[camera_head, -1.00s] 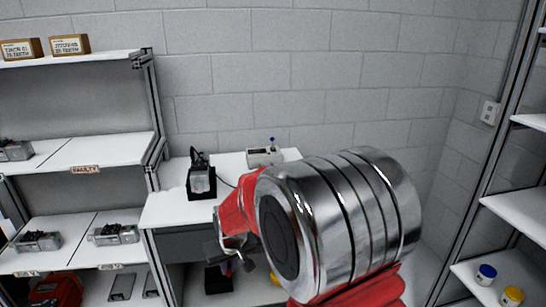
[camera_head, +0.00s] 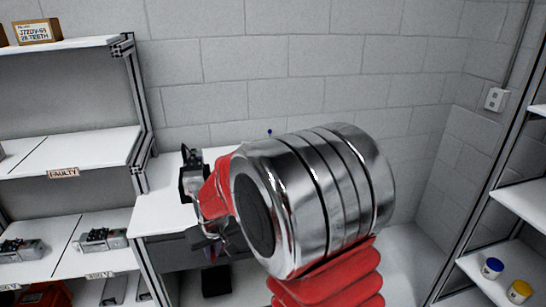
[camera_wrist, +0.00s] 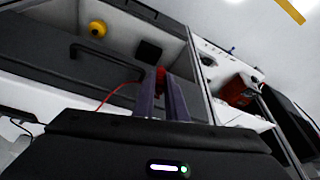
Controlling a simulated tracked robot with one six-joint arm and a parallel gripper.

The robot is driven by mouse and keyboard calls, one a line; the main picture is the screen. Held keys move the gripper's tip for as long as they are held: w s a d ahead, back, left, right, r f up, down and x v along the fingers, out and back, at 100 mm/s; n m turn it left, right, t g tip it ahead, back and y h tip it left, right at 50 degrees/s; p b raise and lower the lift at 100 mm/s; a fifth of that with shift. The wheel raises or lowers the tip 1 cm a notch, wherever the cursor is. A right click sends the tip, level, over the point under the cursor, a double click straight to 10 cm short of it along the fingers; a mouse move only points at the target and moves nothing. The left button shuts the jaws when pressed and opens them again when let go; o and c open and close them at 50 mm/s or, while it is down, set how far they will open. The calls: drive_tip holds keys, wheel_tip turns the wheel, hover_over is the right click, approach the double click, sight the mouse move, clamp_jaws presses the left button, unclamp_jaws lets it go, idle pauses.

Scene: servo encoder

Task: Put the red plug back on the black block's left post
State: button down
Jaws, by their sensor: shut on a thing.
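The black block (camera_head: 187,183) stands on the white table, just left of my arm in the head view. My arm covers its right side, and I cannot make out its left post. My gripper (camera_wrist: 165,82) is shut on the red plug (camera_wrist: 160,74), which shows as a small red piece between the dark fingertips in the wrist view. A thin red wire (camera_wrist: 112,92) runs from there to the left. In the head view my gripper (camera_head: 212,245) is low at the table's front edge, and the plug is hidden or too small to tell.
The white table (camera_head: 160,212) has bare top left of the block. A shelf marked FAULTY (camera_head: 63,173) stands at the left, with grey devices (camera_head: 102,238) below. A dark box (camera_head: 216,280) sits under the table. Blue (camera_head: 492,268) and yellow (camera_head: 519,291) jars are at the right.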

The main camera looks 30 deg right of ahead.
drive_tip(key=shift+d, duration=0.25)
